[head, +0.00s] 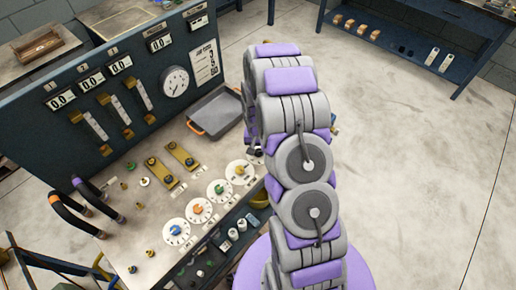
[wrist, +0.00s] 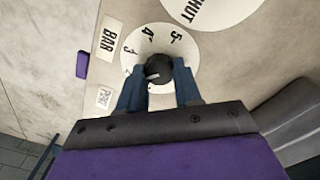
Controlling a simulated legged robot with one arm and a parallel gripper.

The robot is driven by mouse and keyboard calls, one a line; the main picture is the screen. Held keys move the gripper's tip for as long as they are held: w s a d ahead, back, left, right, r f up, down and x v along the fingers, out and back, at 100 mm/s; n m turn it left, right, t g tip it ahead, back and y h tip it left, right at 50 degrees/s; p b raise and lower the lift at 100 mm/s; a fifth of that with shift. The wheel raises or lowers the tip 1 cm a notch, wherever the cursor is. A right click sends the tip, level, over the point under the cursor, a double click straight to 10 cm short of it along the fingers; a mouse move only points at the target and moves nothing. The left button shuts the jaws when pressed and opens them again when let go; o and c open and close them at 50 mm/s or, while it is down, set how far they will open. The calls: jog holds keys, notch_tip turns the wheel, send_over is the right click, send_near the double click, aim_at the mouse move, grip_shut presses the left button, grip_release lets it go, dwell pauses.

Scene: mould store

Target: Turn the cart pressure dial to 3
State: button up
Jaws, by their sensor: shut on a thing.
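The pressure dial (wrist: 205,48) is a white disc labelled BAR in the wrist view, with 3, 4 and 5 readable along its edge. A black knob (wrist: 158,70) stands at its middle. My gripper (wrist: 161,84) has its blue fingers on both sides of the knob, shut on it. A small pale mark shows on the left side of the knob; I cannot tell exactly which number it points to. The fingers cover the lower part of the dial.
A second white disc (wrist: 213,10) marked SHUT lies beside the dial. In the head view, several dials with coloured knobs, such as a blue one (head: 176,230), line the bench front. A grey tray (head: 215,112) lies behind. A gauge panel (head: 110,75) stands at left. Floor at right is clear.

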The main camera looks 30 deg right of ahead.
aim_at(258, 150)
jog(key=m, duration=0.4)
jog(key=shift+m+p, duration=0.3)
jog(key=shift+p, duration=0.05)
jog(key=shift+m+p, duration=0.45)
jog(key=shift+m, duration=1.75)
jog(key=o, duration=1)
jog(key=shift+o, duration=0.2)
notch_tip(258, 150, up, 17)
jog(key=p, duration=0.1)
jog(key=shift+w+r, duration=0.15)
jog(key=shift+w, duration=0.1)
